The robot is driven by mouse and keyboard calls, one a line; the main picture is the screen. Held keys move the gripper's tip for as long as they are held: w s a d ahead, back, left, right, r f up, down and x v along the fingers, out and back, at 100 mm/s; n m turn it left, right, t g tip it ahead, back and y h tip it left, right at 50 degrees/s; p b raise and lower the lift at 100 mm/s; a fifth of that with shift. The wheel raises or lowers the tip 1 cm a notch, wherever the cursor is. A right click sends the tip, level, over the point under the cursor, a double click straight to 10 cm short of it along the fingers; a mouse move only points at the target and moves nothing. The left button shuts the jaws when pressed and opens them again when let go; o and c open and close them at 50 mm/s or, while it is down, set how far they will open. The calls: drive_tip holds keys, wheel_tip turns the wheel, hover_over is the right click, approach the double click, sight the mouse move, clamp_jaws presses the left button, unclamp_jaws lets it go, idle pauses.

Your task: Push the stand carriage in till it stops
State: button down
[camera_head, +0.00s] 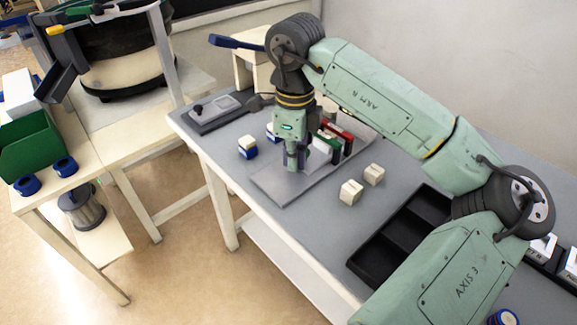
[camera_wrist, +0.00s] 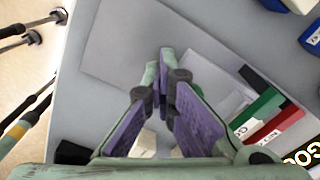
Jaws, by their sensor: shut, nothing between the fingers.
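A flat grey base plate (camera_head: 272,187) lies on the grey table, with upright white (camera_head: 320,151), green (camera_head: 331,142) and red-and-black (camera_head: 345,138) pieces standing in a row on it. I take this to be the stand, but cannot tell which part is its carriage. My gripper (camera_head: 293,166) points down over the plate, just left of the row. In the wrist view my gripper (camera_wrist: 164,72) has its purple-padded fingers together and empty, above the bare plate (camera_wrist: 125,45). The green piece (camera_wrist: 258,108) and red piece (camera_wrist: 276,127) are to the right. I cannot tell whether the fingertips touch anything.
Two cream blocks (camera_head: 351,192) lie right of the plate, near a black compartment tray (camera_head: 398,232). Blue-and-white pieces (camera_head: 247,147) sit left of the plate. A grey device (camera_head: 213,110) is at the table's left corner. A bowl feeder (camera_head: 125,55) and green bin (camera_head: 29,147) stand further left.

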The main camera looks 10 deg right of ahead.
drive_tip(key=shift+a+f, duration=0.1)
drive_tip(key=shift+f, duration=0.05)
idle(0.3)
drive_tip(key=shift+s+a+b, duration=0.3)
drive_tip(key=shift+s+a, duration=0.3)
drive_tip(key=shift+a, duration=0.1)
wheel_tip(320, 180, up, 9)
drive_tip(key=p, duration=0.5)
idle(0.6)
